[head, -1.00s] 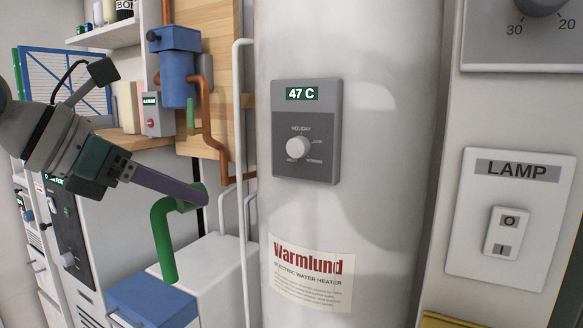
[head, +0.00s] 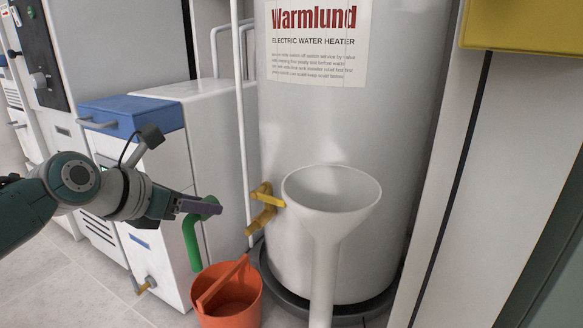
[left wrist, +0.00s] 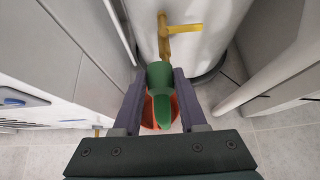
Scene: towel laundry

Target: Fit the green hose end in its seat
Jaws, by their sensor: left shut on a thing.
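The green hose end (head: 192,245) is a hooked, bent tube. My left gripper (head: 208,206) is shut on its top in the head view, and its lower leg hangs down. In the left wrist view the hose end (left wrist: 161,108) sits between the two purple fingers of my left gripper (left wrist: 160,75). A white funnel-topped standpipe (head: 325,250) stands to the right, apart from the hose end. I cannot tell which part is the seat. My right gripper is not in view.
A yellow tap (head: 263,208) on the white water heater (head: 400,150) lies between the hose end and funnel. An orange bucket (head: 245,313) stands on the floor below. A white cabinet with a blue lid (head: 135,112) stands behind my left arm.

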